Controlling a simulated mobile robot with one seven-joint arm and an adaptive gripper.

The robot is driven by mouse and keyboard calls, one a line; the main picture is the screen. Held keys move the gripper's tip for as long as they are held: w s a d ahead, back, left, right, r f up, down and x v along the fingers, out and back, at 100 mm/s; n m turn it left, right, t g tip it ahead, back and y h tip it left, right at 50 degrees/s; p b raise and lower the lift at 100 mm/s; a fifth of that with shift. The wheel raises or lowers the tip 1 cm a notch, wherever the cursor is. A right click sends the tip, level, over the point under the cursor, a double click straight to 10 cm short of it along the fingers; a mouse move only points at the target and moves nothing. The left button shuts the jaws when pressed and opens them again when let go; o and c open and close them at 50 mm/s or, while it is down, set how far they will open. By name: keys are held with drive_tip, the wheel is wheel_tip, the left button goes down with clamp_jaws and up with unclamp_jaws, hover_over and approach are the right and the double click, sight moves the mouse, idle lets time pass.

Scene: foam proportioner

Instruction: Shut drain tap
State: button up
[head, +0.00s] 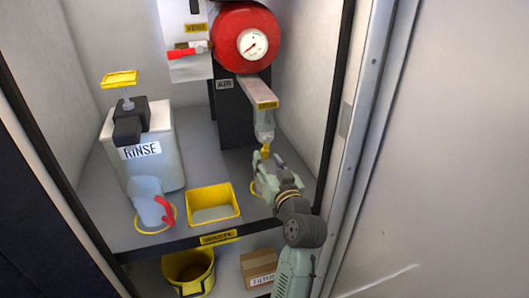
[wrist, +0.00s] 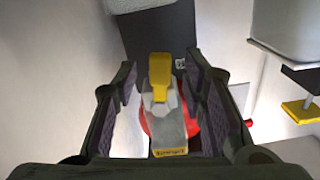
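The yellow drain tap (head: 265,151) is at the bottom of a clear bowl (head: 264,126) that hangs under a grey arm with a yellow label. In the wrist view the yellow tap (wrist: 160,75) stands out in front of the clear bowl (wrist: 160,103). My gripper (head: 263,160) is just below the tap in the head view. In the wrist view the two dark fingers of my gripper (wrist: 160,88) are spread wide, with the tap between them. A gap shows on both sides, and neither finger appears to touch it. The gripper hides part of the space under the bowl.
The red vessel with a gauge (head: 246,38) is above the bowl. A yellow tray (head: 234,203), a jug with a red handle (head: 148,202) and the RINSE tank (head: 160,170) stand to the left. The cabinet's right frame (head: 339,110) is close to my arm.

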sight(265, 157)
drive_tip(key=shift+x, duration=1.7)
clamp_jaws()
